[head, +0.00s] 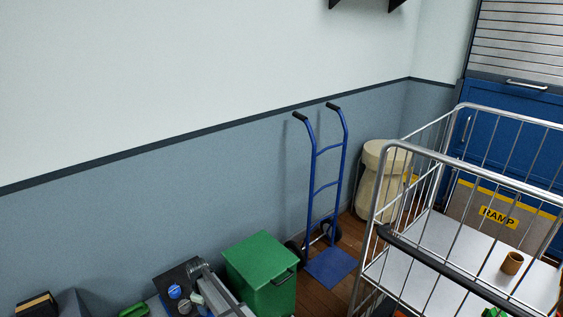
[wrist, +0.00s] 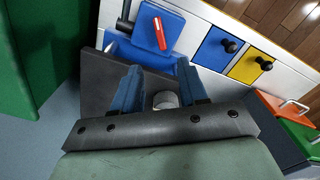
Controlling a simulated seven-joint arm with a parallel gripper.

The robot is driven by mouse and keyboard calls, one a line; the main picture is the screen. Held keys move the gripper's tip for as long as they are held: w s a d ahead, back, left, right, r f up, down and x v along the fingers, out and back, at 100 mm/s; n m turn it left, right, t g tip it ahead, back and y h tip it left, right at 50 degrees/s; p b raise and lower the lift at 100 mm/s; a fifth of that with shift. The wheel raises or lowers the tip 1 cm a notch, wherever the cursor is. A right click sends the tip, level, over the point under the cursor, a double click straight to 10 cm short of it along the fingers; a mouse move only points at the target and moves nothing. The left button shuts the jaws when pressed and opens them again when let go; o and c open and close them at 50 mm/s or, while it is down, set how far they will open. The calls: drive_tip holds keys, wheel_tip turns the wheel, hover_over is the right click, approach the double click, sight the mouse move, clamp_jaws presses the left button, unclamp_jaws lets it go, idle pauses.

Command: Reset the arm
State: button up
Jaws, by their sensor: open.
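My gripper (wrist: 163,84) shows in the wrist view with its two blue fingers spread apart. A pale grey round object (wrist: 166,99) shows in the gap between the fingers; I cannot tell how far beyond them it is. A dark grey panel (wrist: 105,84) lies behind the left finger. A blue block with a red lever (wrist: 158,33) is just past the fingertips. I cannot make out my gripper for certain in the head view.
The wrist view shows a blue panel (wrist: 219,48) and a yellow panel (wrist: 250,66) with black knobs. The head view shows a green bin (head: 260,272), a blue hand truck (head: 327,185), a beige barrel (head: 382,178) and a wire cart (head: 440,222) holding a brown cup (head: 512,263).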

drive_tip(key=s+d+f+m+g, duration=0.2)
drive_tip(key=s+d+m, duration=0.3)
drive_tip(key=s+d, duration=0.9)
drive_tip(key=s+d+f+m+g, duration=0.2)
drive_tip(key=s+d+f+m, duration=0.3)
drive_tip(key=s+d, duration=0.9)
drive_tip(key=s+d+f+m+g, duration=0.2)
drive_tip(key=s+d+f+m, duration=0.2)
drive_tip(key=s+d, duration=1)
drive_tip(key=shift+d+m+g, duration=0.4)
drive_tip(key=shift+d+m, duration=0.3)
drive_tip(key=shift+d, duration=3.8)
drive_tip(key=shift+s, duration=0.1)
